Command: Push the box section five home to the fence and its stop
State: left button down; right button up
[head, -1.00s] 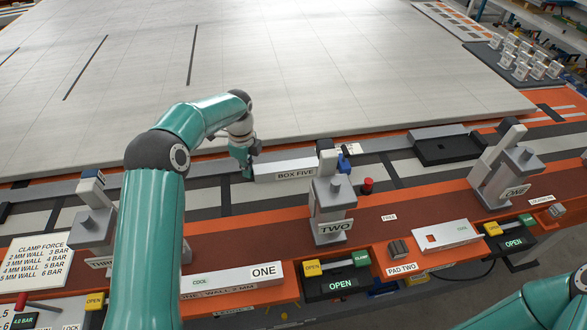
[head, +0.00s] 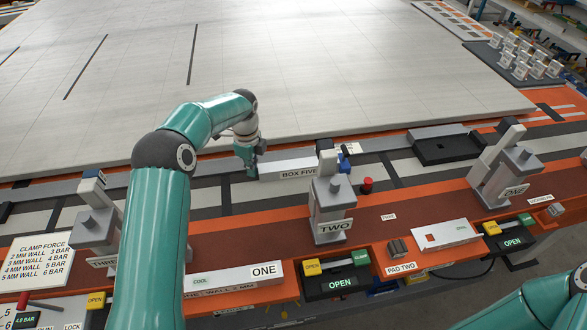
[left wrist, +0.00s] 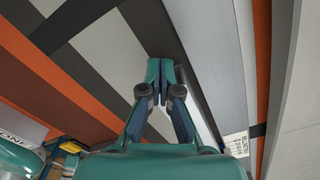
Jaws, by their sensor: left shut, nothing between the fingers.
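The box section five (head: 287,171), a pale bar labelled BOX FIVE, lies along the grey fence strip (head: 390,146) behind clamp TWO. Its right end is partly hidden by that clamp, so I cannot tell whether it touches a stop. A small blue piece (head: 345,163) stands near that end. My left gripper (head: 248,169) is shut and empty, low at the box's left end, and appears to touch it. In the left wrist view its shut fingers (left wrist: 159,78) point down at the striped bed. My right gripper is out of view.
Clamp TWO (head: 331,205) stands in front of the box's right end, with a red button (head: 366,186) beside it. Clamp ONE (head: 506,175) and a black tray (head: 446,149) are farther right. A large pale panel (head: 300,70) fills the back.

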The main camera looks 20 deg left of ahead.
pick_arm(q)
jog(key=shift+s+a, duration=0.1)
jog(key=shift+s+a, duration=0.4)
jog(key=shift+a, duration=0.35)
notch_tip(320, 180, up, 8)
jog(key=p, duration=0.6)
dwell(0.5)
